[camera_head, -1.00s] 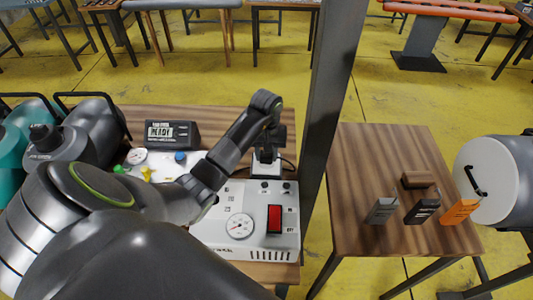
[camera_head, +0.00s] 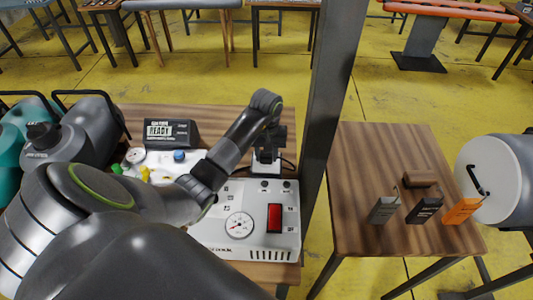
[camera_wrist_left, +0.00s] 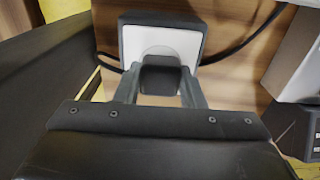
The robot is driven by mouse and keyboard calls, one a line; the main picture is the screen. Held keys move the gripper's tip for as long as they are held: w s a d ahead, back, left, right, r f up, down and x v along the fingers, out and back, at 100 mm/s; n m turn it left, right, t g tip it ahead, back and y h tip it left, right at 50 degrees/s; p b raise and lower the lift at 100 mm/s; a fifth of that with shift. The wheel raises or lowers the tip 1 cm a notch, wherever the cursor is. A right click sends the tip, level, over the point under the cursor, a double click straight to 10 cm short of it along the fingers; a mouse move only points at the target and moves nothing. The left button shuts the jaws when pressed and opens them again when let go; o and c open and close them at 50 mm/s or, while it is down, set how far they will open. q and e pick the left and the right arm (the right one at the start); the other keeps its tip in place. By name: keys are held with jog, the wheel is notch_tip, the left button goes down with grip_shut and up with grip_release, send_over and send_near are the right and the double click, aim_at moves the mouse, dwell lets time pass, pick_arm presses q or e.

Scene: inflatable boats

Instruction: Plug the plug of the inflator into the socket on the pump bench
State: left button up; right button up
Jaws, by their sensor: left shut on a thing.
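My left gripper (camera_head: 268,140) is over the back right of the pump bench (camera_head: 225,115). In the left wrist view its two fingers (camera_wrist_left: 160,88) are shut on the dark plug (camera_wrist_left: 160,75). The plug is in front of the white face of the socket (camera_wrist_left: 185,42), which has a dark frame. Plug and face overlap in this view; I cannot tell how deep the plug sits. In the head view the white socket block (camera_head: 264,168) shows just below the gripper. The white inflator box (camera_head: 215,235) with a gauge and red switch stands nearer. My right gripper is not in view.
A dark post (camera_head: 330,110) rises close to the right of my left gripper. A black READY display (camera_head: 172,132) stands at the back of the bench. A black cable (camera_wrist_left: 240,45) runs beside the socket. A side table (camera_head: 365,165) holds several small tags.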

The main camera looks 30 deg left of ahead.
pick_arm(q)
jog(key=shift+f, duration=0.3)
jog(key=o, duration=1)
jog(key=shift+r, duration=0.1)
jog(key=shift+r, duration=0.2)
notch_tip(320, 180, up, 2)
jog(key=shift+r+b, duration=0.25)
jog(key=shift+b, duration=0.4)
notch_tip(320, 180, up, 14)
jog(key=p, duration=1.4)
jog(key=shift+r+p, duration=0.2)
jog(key=shift+p, duration=0.1)
